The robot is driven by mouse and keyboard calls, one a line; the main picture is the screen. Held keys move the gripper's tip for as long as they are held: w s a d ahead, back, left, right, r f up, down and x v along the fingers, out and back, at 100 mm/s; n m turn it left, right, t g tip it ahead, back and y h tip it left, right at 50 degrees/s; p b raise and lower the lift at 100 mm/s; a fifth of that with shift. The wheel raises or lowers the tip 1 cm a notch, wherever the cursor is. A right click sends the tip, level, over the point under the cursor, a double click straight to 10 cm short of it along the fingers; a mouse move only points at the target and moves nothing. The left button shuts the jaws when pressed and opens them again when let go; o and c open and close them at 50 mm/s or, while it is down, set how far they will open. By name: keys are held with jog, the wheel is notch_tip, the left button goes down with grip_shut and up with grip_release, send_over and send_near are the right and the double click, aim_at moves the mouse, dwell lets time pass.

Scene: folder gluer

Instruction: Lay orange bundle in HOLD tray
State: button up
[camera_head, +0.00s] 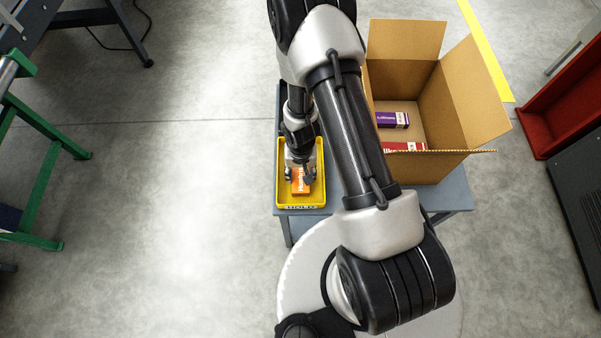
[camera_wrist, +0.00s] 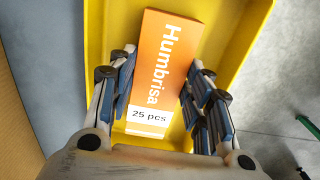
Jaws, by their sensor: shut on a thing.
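The orange bundle (camera_head: 300,186) is in or just above the yellow HOLD tray (camera_head: 287,197) on the grey table. In the wrist view the bundle (camera_wrist: 160,62) reads "Humbrisa" and "25 pcs". My gripper (camera_head: 301,177) has its fingers on both long sides of the bundle; the fingers (camera_wrist: 160,92) also show in the wrist view. The yellow tray (camera_wrist: 98,30) lies beneath and around the bundle. I cannot tell whether the bundle touches the tray floor. The tray's front wall carries the HOLD label (camera_head: 301,207).
An open cardboard box (camera_head: 455,95) stands on the grey table (camera_head: 455,195) to the right. It holds a purple bundle (camera_head: 392,120) and a red bundle (camera_head: 404,147). A red bin (camera_head: 560,120) is at far right. A green frame (camera_head: 40,180) stands at left.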

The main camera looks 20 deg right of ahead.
jog(key=shift+f, duration=0.15)
jog(key=o, duration=1.1)
